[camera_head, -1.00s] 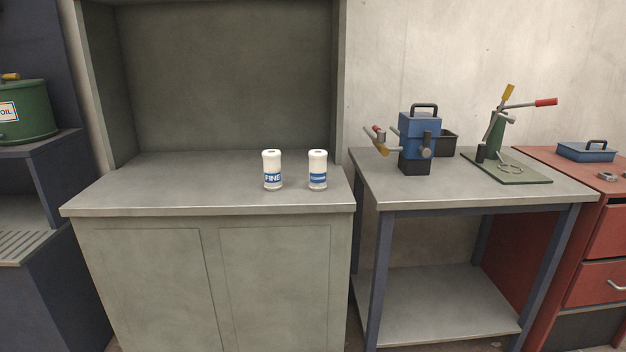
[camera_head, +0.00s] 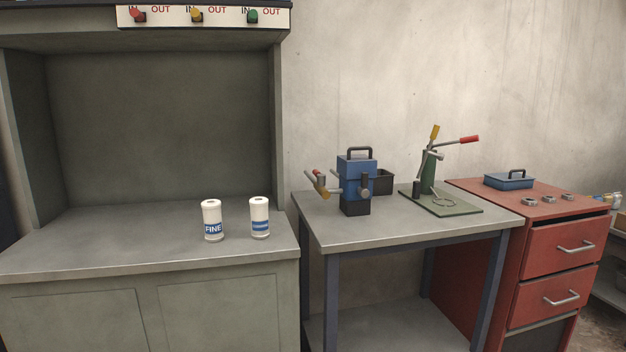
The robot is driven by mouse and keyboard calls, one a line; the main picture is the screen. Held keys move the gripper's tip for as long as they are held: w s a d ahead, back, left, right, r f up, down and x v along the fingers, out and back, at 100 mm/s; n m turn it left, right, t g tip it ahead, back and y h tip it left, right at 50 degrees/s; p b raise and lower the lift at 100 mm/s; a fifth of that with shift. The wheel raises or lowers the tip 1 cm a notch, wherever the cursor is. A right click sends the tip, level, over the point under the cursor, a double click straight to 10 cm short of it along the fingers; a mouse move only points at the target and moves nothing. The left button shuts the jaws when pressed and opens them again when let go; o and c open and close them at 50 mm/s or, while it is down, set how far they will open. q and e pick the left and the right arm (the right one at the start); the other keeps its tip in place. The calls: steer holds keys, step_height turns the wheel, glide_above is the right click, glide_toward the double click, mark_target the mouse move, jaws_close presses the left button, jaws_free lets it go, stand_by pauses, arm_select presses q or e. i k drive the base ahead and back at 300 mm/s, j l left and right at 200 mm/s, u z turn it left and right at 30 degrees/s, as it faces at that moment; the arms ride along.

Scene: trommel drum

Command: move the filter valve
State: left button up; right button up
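I cannot tell for sure which part is the filter valve. A white panel (camera_head: 205,16) above the grey-green cabinet carries red (camera_head: 138,15), yellow (camera_head: 196,15) and green (camera_head: 252,15) knobs, with IN and OUT lettering beside them. Two white canisters with blue bands stand upright and apart on the cabinet top, the left one (camera_head: 212,220) marked FINE and the right one (camera_head: 259,217) with a blue band. A blue device (camera_head: 356,168) with red and yellow handles stands on the middle table. Neither of my grippers is in view.
The cabinet top (camera_head: 120,237) is clear left of the canisters. The middle table (camera_head: 410,232) also holds a dark bin (camera_head: 381,182) and a green lever stand (camera_head: 428,172). A red drawer unit (camera_head: 555,246) at right bears a blue box (camera_head: 509,180) and several metal rings.

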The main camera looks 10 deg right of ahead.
mark_target(321, 177)
steer(key=i+l, duration=0.1)
steer(key=i, duration=0.75)
steer(key=l+z, duration=0.05)
